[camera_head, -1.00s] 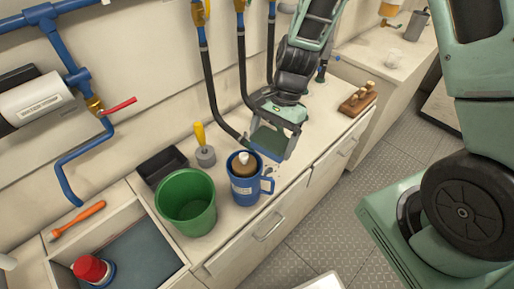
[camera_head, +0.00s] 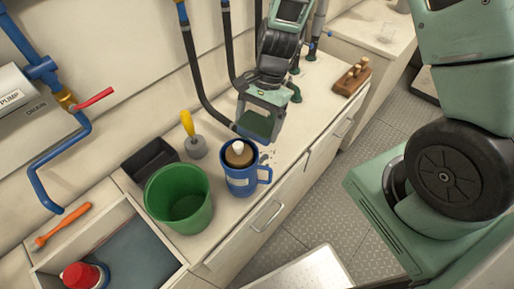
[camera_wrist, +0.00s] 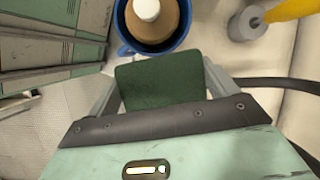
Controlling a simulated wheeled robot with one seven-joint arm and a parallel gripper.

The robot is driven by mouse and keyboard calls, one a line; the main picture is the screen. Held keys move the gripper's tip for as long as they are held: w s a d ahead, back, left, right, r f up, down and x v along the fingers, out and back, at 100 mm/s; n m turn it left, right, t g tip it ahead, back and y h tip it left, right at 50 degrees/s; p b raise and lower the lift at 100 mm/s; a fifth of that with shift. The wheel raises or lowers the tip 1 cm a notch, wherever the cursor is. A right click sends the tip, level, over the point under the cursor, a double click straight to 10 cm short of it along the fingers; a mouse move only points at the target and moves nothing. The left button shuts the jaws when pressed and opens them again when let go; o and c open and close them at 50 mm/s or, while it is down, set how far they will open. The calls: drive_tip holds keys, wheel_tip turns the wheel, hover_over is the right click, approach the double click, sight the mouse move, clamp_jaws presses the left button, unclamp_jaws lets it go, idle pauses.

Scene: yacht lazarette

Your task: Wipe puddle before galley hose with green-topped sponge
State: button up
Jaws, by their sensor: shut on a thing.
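My gripper (camera_head: 257,126) is shut on the green-topped sponge (camera_head: 257,120), low over the counter behind the blue mug. In the wrist view the sponge (camera_wrist: 160,86) shows its dark green top between the fingers, close to the mug rim. Small dark wet-looking specks (camera_head: 267,156) lie on the counter between the sponge and the mug; the gripper may hide more of the puddle. Black hoses (camera_head: 197,75) hang down the wall to the counter. I cannot tell which is the galley hose, nor whether the sponge touches the counter.
The blue mug (camera_head: 241,181) holds a brown thing with a white top. A green bucket (camera_head: 178,199), black tray (camera_head: 150,160) and yellow-handled tool (camera_head: 188,125) stand to the left.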

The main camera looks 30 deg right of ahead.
wheel_tip(320, 180, down, 16)
drive_tip(key=b, duration=1.1)
drive_tip(key=shift+r, duration=0.15)
idle(0.3)
drive_tip(key=shift+w+d+p, duration=0.2)
drive_tip(key=shift+w+d, duration=0.15)
drive_tip(key=shift+d, duration=0.5)
drive_tip(key=shift+w+d+p, duration=0.2)
drive_tip(key=shift+w+d, duration=0.15)
drive_tip(key=shift+d, duration=0.5)
drive_tip(key=shift+w+d+f+p, duration=0.1)
drive_tip(key=shift+w+d, duration=0.2)
drive_tip(key=shift+d, duration=0.4)
drive_tip(key=shift+w+d+f+p, duration=0.15)
drive_tip(key=shift+w+d, duration=0.1)
drive_tip(key=shift+d, duration=0.45)
drive_tip(key=shift+w+d+p, duration=0.1)
drive_tip(key=shift+w+d, duration=0.2)
drive_tip(key=shift+d, duration=0.4)
drive_tip(key=shift+f, duration=0.1)
drive_tip(key=shift+a, duration=0.1)
